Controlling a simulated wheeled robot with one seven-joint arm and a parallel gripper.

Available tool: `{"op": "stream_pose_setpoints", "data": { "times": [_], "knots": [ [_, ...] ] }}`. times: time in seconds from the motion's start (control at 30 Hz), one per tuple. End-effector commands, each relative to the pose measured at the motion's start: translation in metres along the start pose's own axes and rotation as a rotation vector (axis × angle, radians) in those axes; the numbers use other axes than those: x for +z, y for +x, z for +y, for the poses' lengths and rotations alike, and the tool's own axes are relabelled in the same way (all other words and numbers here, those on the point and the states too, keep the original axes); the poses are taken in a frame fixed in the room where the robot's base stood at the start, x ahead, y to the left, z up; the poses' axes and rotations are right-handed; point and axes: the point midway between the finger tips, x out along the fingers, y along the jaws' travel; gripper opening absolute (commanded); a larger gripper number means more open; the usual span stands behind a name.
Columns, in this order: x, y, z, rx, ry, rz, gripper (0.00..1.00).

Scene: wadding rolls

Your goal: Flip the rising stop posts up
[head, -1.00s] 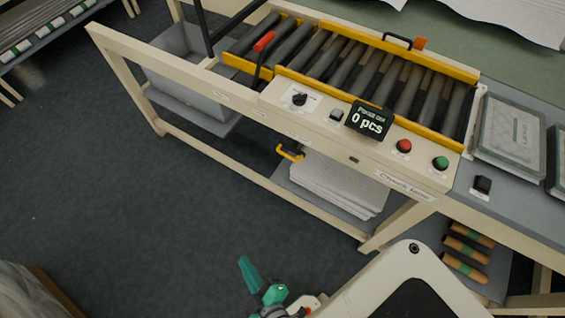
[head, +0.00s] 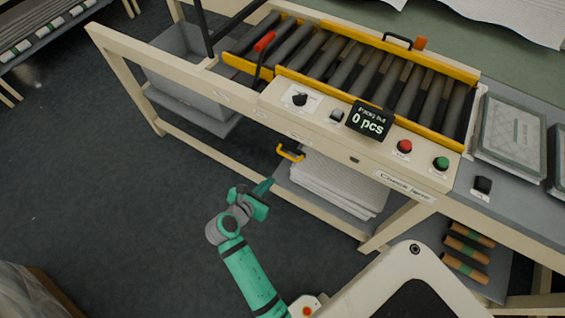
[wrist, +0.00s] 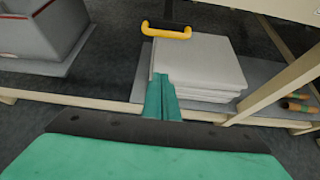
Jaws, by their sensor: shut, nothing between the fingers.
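My gripper (head: 263,188) is shut and empty, in front of the roller table and lower than its top. In the wrist view its green fingertips (wrist: 162,90) overlap a white stack from this angle. The roller conveyor (head: 350,75) with yellow side rails lies on the table. A black lever with a red grip (head: 264,42) stands upright at its near rail. A yellow handle (head: 290,154) hangs under the table's front edge, above the gripper; it also shows in the wrist view (wrist: 166,30). I cannot make out which parts are the stop posts.
The front panel holds a black knob (head: 300,99), a display reading 0 pcs (head: 369,120), a red button (head: 404,146) and a green button (head: 440,163). White sheets (head: 330,182) and a grey bin (head: 190,90) sit below.

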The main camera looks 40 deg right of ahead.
Motion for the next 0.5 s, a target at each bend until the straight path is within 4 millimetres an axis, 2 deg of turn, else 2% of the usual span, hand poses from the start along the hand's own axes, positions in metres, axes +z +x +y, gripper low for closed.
{"op": "stream_pose_setpoints", "data": {
  "times": [0.13,0.5],
  "knots": [
    [0.0057,0.0015,0.0005,-0.023,-0.029,-0.006,0.00],
    [0.0054,0.0047,0.0001,-0.023,-0.028,-0.006,0.00]
  ]
}}
